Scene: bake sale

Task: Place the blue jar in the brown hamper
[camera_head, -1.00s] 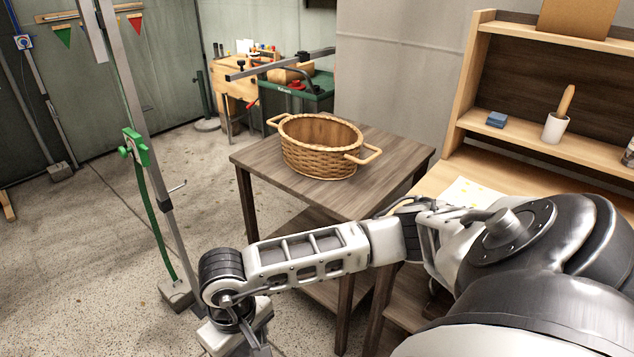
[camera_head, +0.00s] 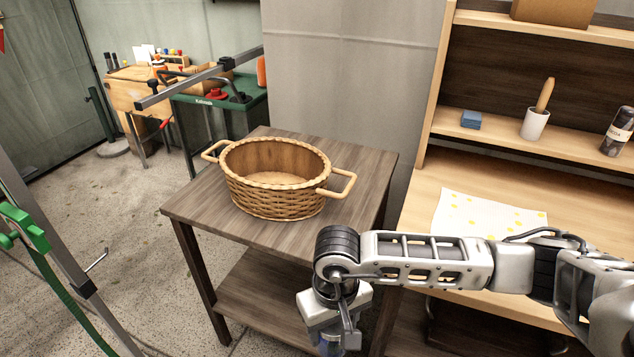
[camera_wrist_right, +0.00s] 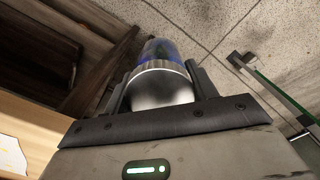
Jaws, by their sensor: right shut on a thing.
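The brown wicker hamper (camera_head: 275,205), with two loop handles, stands upright on a dark wooden side table. Its visible inside is empty. My right gripper (camera_head: 333,338) points down in front of the table, below and a little right of the hamper in the head view. It is shut on the blue jar (camera_head: 331,349), which is mostly cut off by the lower picture edge. In the right wrist view the jar (camera_wrist_right: 160,78) shows a silver lid and blue glass between the two fingers. My left gripper is not in view.
The side table (camera_head: 205,205) has bare top around the hamper and a lower shelf. At right, a wooden desk (camera_head: 480,172) holds a spotted sheet (camera_head: 488,215); its shelf holds a blue block, a white cup and a dark jar. A green-clamped stand (camera_head: 25,225) rises at left.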

